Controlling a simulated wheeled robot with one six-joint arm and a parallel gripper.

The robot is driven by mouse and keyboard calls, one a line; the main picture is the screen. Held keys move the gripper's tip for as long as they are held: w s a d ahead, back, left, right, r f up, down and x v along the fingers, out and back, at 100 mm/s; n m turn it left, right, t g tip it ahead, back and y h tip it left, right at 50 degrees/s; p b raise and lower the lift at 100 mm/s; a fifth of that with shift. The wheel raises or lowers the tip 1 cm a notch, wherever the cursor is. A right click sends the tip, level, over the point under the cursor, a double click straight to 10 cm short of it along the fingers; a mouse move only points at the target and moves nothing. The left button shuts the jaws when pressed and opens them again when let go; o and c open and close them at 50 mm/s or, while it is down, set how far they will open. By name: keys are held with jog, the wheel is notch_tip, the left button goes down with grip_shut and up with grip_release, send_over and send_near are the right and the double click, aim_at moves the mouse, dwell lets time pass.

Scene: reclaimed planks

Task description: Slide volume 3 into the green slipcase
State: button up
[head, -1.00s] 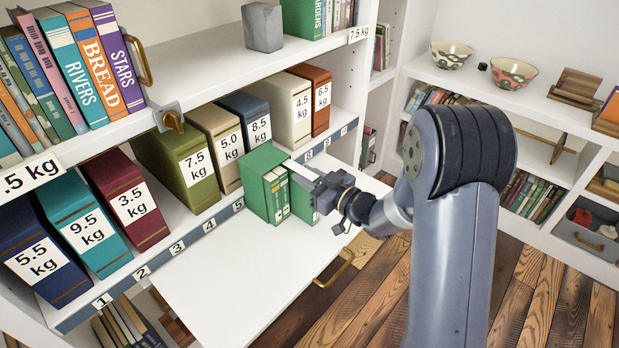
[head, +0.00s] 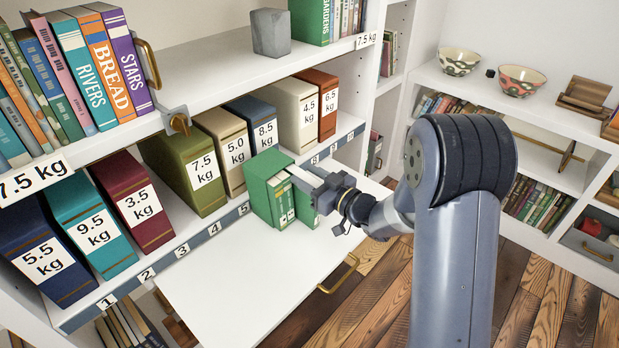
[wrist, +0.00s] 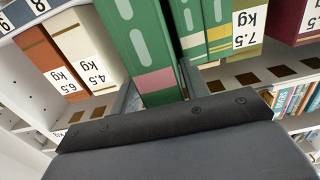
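The green slipcase (head: 261,172) stands on the pulled-out white board, with narrow green volumes (head: 281,201) showing in its open front. They also show with yellow bands in the wrist view (wrist: 217,35). My gripper (head: 308,178) is at the slipcase's right side, shut on a green volume (head: 306,208), presumably volume 3, though its number is not readable. In the wrist view my gripper (wrist: 156,92) has one finger on each side of this volume (wrist: 140,45), which has a pink band near one end. It looks upright beside the other volumes. I cannot tell whether it is partly inside the slipcase.
The white board (head: 235,290) has free room at front left. Behind it stands a numbered shelf row of weight-labelled binders, including an olive one (head: 185,175) and a blue one (head: 252,118). A grey block (head: 270,32) sits on the shelf above.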

jog(key=shift+o, duration=0.2)
jog(key=shift+s+a+f, duration=0.15)
jog(key=shift+f, duration=0.1)
jog(key=shift+s+d, duration=0.25)
jog(key=shift+d, duration=0.1)
jog(key=v, duration=1)
jog(key=shift+r, duration=0.2)
jog(key=shift+c, duration=0.5)
